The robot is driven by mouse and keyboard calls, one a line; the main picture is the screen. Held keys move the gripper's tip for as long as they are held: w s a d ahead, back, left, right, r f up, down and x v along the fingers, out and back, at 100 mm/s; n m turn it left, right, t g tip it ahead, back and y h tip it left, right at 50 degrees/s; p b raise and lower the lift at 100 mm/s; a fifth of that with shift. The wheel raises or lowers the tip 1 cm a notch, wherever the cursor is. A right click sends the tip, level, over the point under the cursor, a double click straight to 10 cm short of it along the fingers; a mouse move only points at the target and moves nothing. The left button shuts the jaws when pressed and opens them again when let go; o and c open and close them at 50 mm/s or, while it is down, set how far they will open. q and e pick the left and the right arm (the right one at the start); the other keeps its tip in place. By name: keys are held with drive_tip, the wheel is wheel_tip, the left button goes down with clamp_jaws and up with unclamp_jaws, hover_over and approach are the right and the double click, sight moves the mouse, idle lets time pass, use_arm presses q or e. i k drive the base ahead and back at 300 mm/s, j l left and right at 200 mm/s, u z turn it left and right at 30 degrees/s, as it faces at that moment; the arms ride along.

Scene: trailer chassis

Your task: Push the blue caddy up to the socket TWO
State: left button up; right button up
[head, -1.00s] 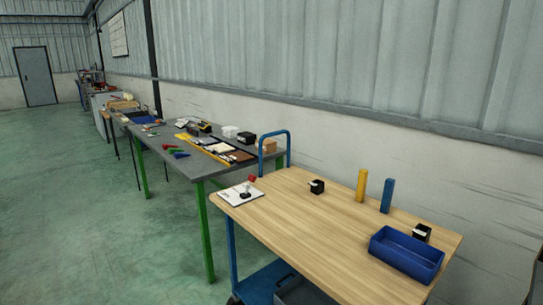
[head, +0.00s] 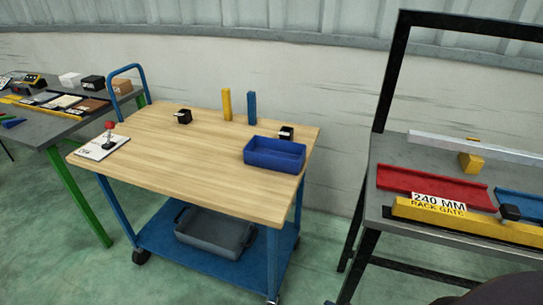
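An open blue tray (head: 275,159), the thing here most like a caddy, sits at the right end of a wooden-topped cart (head: 180,165) with a blue frame. A small black block with a pale label (head: 286,132) stands right behind the tray; I cannot tell whether they touch. A second black block with a pale label (head: 183,116) stands towards the back left of the cart top. The labels are too small to read, so I cannot tell which is socket TWO. Neither of my grippers is in view.
A yellow post (head: 227,104) and a blue post (head: 251,108) stand at the cart's back edge. A white plate with a red-knobbed lever (head: 104,146) lies at its left. A grey bin (head: 215,232) sits below. A rack bench (head: 395,150) stands right, across a floor gap. The cart top's middle is clear.

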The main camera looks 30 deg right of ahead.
sight(284, 157)
drive_tip(key=i+j+z, duration=0.15)
drive_tip(key=z, duration=0.25)
drive_tip(key=i+j+z, duration=0.1)
drive_tip(key=z, duration=0.3)
drive_tip(key=i+j+z, duration=0.1)
drive_tip(key=j, duration=0.2)
drive_tip(key=i+j+z, duration=0.1)
drive_tip(key=j, duration=0.2)
drive_tip(key=i+j+z, duration=0.1)
drive_tip(key=j, duration=0.2)
drive_tip(key=i+j, duration=0.15)
drive_tip(key=j, duration=0.3)
drive_tip(key=i+j, duration=0.1)
drive_tip(key=j, duration=0.35)
drive_tip(key=i+j+z, duration=0.1)
drive_tip(key=j, duration=0.35)
drive_tip(key=i, duration=0.05)
